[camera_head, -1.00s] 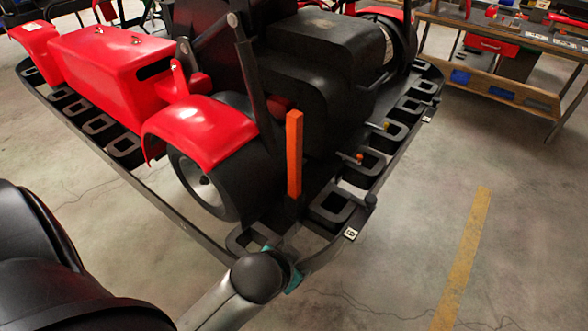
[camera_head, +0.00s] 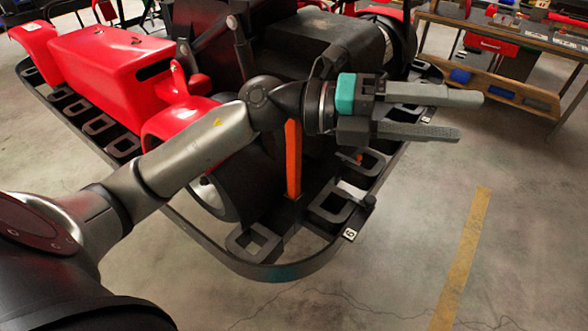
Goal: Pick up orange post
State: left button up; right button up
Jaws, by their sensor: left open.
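The orange post (camera_head: 293,165) stands upright at the near corner of the black kart stand (camera_head: 270,270), beside the black wheel. Its top is hidden behind my left arm's wrist. My left gripper (camera_head: 470,115) is open and empty. It points right, with its fingertips to the right of the post and higher in the picture, apart from it. My right gripper is not in view.
A red and black kart (camera_head: 110,75) fills the stand. Several black square holders line the stand's rim, with a number tag (camera_head: 349,234) at the near right corner. A workbench (camera_head: 500,40) is at the upper right. The floor at right is clear.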

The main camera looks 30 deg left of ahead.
pick_arm(q)
notch_tip(320, 180, down, 4)
jog(key=a+m+g+y, duration=0.2)
jog(key=a+m+y, duration=0.1)
jog(key=y, duration=0.2)
jog(key=n+y, duration=0.2)
jog(key=y, duration=1)
send_near(294, 145)
jog(key=shift+t, duration=0.4)
jog(key=x, duration=1.2)
jog(key=shift+a+p, duration=0.4)
jog(key=shift+a, duration=0.05)
jog(key=shift+r, duration=0.1)
grip_shut()
